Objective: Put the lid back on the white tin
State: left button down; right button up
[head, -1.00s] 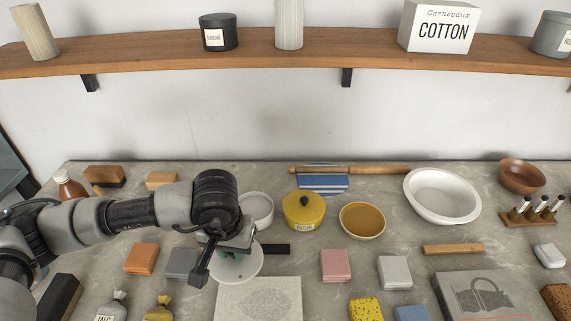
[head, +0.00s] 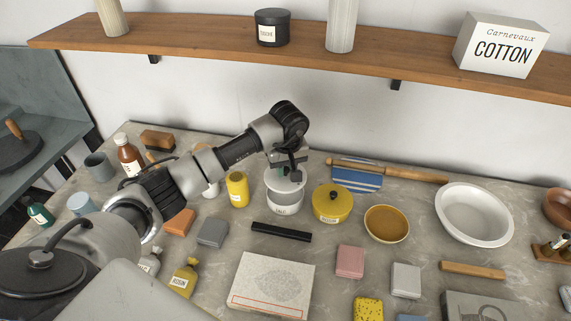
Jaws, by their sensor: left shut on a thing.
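The white tin (head: 287,204) stands upright on the grey counter, with a label on its front. Its pale lid (head: 283,184) is over the tin's mouth, slightly tilted in the picture. I cannot tell whether it is seated or just above the rim. My left gripper (head: 289,172) is shut on the lid from above, and its jaws hide the knob. My right gripper is not in view.
A yellow tin (head: 332,206) with a dark knob stands close right of the white tin. A yellow bottle (head: 238,190) stands close left. A black bar (head: 281,232) lies in front. A wooden shelf (head: 300,47) runs above the back.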

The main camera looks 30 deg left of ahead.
aim_at(286, 176)
pick_arm(q)
notch_tip(286, 176, down, 4)
jog(key=shift+r+b, duration=0.15)
jog(key=shift+b, duration=0.85)
jog(key=shift+f+b, duration=0.7)
jog(key=shift+f, duration=0.1)
jog(key=shift+b, duration=0.3)
jog(key=shift+f+b, duration=0.15)
jog(key=shift+b, duration=0.4)
dwell(1.0)
dwell(0.3)
jog(key=shift+c, duration=2.1)
grip_release()
